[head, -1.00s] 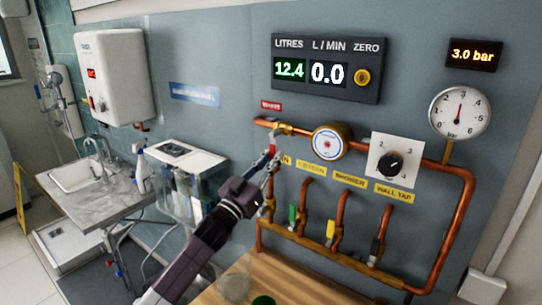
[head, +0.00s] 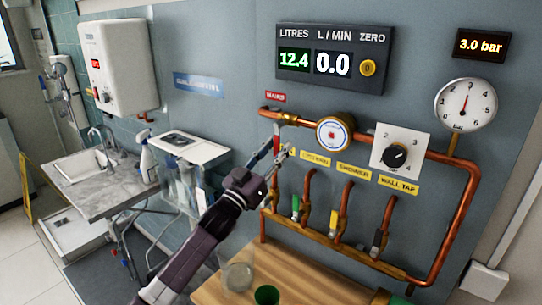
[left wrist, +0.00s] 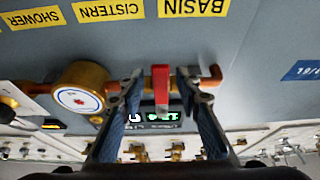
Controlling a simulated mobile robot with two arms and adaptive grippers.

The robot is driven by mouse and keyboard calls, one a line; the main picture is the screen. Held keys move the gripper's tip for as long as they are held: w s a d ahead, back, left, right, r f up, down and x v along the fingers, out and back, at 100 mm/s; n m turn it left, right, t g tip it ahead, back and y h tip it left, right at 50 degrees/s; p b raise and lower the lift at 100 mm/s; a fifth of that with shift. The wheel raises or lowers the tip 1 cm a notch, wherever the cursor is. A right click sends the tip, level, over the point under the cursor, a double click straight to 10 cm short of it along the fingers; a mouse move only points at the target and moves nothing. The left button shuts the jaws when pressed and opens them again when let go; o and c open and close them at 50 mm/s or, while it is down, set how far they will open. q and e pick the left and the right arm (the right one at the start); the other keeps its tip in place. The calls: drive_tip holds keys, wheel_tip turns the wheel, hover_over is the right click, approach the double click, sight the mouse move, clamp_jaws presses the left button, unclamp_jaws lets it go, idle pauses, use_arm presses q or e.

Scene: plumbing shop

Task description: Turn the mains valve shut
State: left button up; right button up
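The mains valve (head: 290,118) sits on the upper copper pipe under a small red label. Its red lever (head: 276,144) hangs down across the pipe line. In the left wrist view, which is upside down, the red lever (left wrist: 161,90) stands between my two fingers. My left gripper (head: 280,157) is open, with a visible gap on each side of the lever; it also shows in the left wrist view (left wrist: 161,97). The display (head: 333,60) reads 12.4 litres and 0.0 L/min. My right gripper is not in view.
A round meter (head: 335,133), a dial (head: 396,156) and a pressure gauge (head: 465,104) lie right of the valve. Green (head: 295,205), yellow (head: 333,222) and dark (head: 377,240) tap levers hang below. A wooden bench (head: 310,280) holds a glass jar (head: 236,276) and a green cup (head: 267,295).

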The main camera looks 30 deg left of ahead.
use_arm(q)
drive_tip(key=v, duration=1.2)
idle(0.3)
